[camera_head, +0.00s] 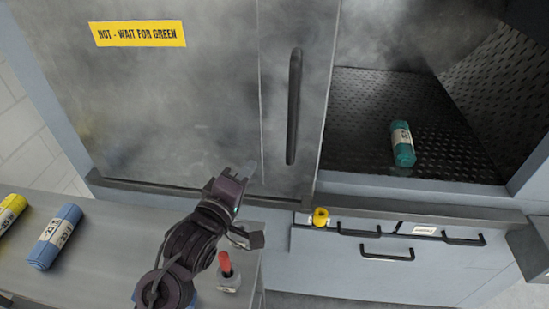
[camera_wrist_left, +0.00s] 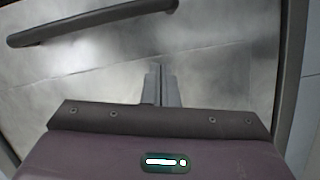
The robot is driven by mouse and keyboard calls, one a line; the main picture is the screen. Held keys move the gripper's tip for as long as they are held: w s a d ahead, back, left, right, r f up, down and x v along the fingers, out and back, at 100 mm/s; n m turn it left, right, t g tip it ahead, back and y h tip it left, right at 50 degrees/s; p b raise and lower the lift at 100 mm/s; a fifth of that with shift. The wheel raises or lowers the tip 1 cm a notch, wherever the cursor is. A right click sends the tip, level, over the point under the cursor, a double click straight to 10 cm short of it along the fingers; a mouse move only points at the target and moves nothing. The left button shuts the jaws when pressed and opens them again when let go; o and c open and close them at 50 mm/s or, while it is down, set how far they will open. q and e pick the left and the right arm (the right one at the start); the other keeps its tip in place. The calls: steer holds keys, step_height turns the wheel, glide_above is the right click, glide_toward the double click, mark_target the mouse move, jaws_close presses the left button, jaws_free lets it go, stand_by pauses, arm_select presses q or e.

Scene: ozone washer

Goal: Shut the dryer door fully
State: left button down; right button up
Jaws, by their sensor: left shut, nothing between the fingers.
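The dryer door (camera_head: 230,80) is a grey metal panel with a vertical black handle (camera_head: 294,106) near its right edge. It covers the left part of the dryer front. To its right the dark perforated chamber (camera_head: 350,125) is open, with a teal roll (camera_head: 402,144) inside. My left gripper (camera_head: 250,168) is shut and empty in front of the door, left of and below the handle, apart from it. In the left wrist view its closed fingers (camera_wrist_left: 161,83) point at the panel, and the handle (camera_wrist_left: 90,22) crosses the upper left. My right gripper is not in view.
A grey counter (camera_head: 105,255) at lower left bears a blue roll (camera_head: 55,237) and a yellow roll (camera_head: 12,210). A red-topped object (camera_head: 225,264) stands by my left arm. A yellow knob (camera_head: 320,217) and drawers with black handles (camera_head: 387,254) lie below the chamber. Haze hangs around the dryer.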

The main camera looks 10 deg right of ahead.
arm_select(q)
steer(key=w+d+f+p, duration=0.1)
steer(key=w+d+p, duration=0.1)
steer(key=d, duration=0.4)
steer(key=shift+w+d+f+p, duration=0.2)
steer(key=shift+w+f+p, duration=0.1)
steer(key=shift+p, duration=0.25)
steer(key=shift+w, duration=0.1)
